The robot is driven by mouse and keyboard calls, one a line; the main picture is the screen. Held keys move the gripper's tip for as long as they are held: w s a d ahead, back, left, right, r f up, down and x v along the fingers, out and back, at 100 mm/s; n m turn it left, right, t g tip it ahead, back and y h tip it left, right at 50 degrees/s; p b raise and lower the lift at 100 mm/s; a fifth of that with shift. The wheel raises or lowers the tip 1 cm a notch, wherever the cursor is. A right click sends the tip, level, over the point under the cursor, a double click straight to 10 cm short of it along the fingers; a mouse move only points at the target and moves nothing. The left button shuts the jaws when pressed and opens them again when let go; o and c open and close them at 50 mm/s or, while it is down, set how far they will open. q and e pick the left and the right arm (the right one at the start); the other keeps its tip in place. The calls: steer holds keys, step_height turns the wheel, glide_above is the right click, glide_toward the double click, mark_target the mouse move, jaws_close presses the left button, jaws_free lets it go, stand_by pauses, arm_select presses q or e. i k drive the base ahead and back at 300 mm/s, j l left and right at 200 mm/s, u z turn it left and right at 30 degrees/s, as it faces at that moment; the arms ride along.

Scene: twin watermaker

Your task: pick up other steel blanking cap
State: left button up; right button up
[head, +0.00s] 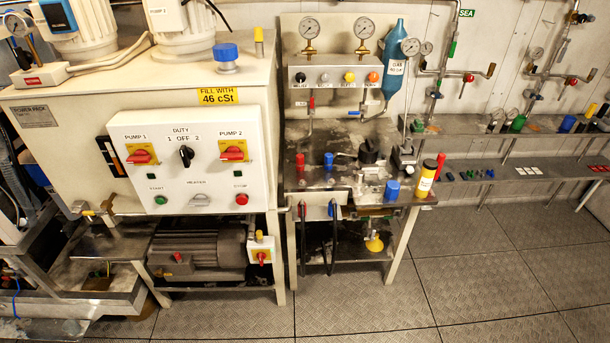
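I cannot pick out a steel blanking cap for certain. Several small grey and dark fittings (495,121) stand on the upper wall shelf (470,134) at the right, too small to identify. More small dark, blue and green pieces lie on the lower shelf (510,181). The steel workbench (318,183) in the middle holds grey metal parts that are also too small to name surely. Neither of my grippers is in view.
The workbench also carries a red cylinder (300,162), a blue one (328,160), a blue cup (392,190) and a yellow bottle (427,179). A large power pack (60,140) fills the left. The plate floor (480,270) at the right is clear.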

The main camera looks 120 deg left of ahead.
mark_target(360, 174)
steer(key=k+u, duration=0.15)
steer(key=u, duration=3.55)
steer(key=i+l+u, duration=0.1)
steer(key=u, duration=0.35)
steer(key=l+u, duration=0.15)
steer(key=u, duration=0.25)
steer(key=i+l+u, duration=0.1)
steer(key=u, duration=0.35)
steer(key=l+u, duration=0.3)
steer(key=l, duration=0.25)
steer(key=l+u, duration=0.3)
steer(key=l, duration=0.3)
steer(key=i, duration=0.05)
